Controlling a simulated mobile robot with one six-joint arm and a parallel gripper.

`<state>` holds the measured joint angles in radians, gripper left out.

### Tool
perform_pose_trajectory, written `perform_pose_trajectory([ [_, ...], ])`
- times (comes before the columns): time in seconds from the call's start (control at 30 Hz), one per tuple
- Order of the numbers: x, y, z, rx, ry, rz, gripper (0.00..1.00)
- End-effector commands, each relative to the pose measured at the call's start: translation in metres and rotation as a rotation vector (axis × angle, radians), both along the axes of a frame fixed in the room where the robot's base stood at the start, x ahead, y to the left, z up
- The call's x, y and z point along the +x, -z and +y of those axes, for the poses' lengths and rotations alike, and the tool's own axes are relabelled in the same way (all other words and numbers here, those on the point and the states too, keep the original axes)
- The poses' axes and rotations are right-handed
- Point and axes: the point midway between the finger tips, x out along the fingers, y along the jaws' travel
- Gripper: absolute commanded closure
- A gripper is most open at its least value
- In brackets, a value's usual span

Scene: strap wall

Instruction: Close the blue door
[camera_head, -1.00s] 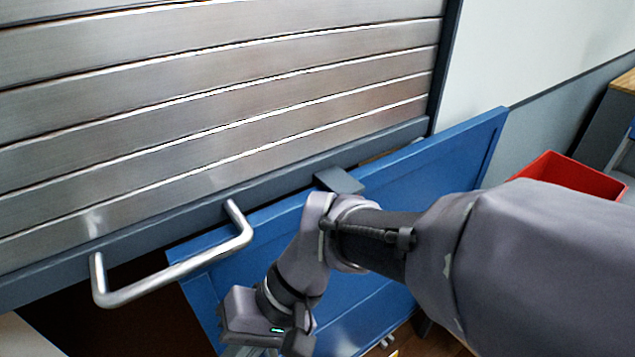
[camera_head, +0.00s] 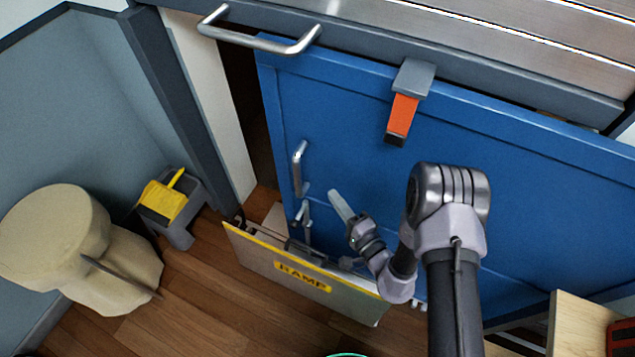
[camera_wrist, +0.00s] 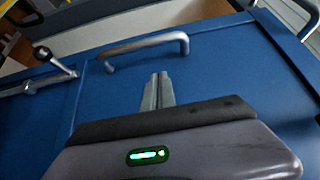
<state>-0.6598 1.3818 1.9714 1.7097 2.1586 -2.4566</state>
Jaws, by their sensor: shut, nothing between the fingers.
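The blue door (camera_head: 350,130) fills the middle of the head view and stands ajar, with a dark gap along its left edge. It carries a silver bar handle (camera_head: 299,168) near that edge and a small metal lever latch (camera_head: 304,214) below it. In the wrist view the door (camera_wrist: 225,80) lies behind my fingers, with its handle (camera_wrist: 145,47) just beyond the tips and the latch (camera_wrist: 55,65) at the left. My gripper (camera_head: 338,200) is shut and empty, to the right of the handle. Whether its tips touch the door is unclear.
A tan panel marked RAMP (camera_head: 300,285) stands on the floor below the door. An orange strap (camera_head: 402,115) hangs over the door's top. A yellow item on a grey stool (camera_head: 165,200) and a beige lumpy object (camera_head: 75,245) are at left. Wood floor between is partly clear.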

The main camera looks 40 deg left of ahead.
Motion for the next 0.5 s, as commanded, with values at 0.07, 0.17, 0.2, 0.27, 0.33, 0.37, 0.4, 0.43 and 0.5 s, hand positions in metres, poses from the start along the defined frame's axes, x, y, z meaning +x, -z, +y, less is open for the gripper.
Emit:
perform_pose_trajectory([
  [0.07, 0.003, 0.001, 0.018, 0.003, -0.003, -0.003, 1.0],
  [0.17, 0.009, 0.002, 0.039, 0.003, -0.002, -0.002, 1.0],
  [0.2, 0.011, 0.002, 0.048, 0.002, -0.003, -0.003, 1.0],
  [0.27, 0.014, 0.002, 0.06, 0.004, -0.003, -0.001, 1.0],
  [0.33, 0.009, 0.002, 0.072, 0.001, -0.003, 0.002, 1.0],
  [0.37, 0.006, 0.002, 0.076, 0.0, -0.005, 0.002, 1.0],
  [0.4, 0.003, 0.002, 0.081, 0.0, -0.003, 0.002, 1.0],
  [0.43, 0.001, 0.002, 0.084, 0.0, -0.004, 0.002, 1.0],
  [0.5, -0.002, 0.001, 0.09, 0.002, -0.002, 0.003, 1.0],
])
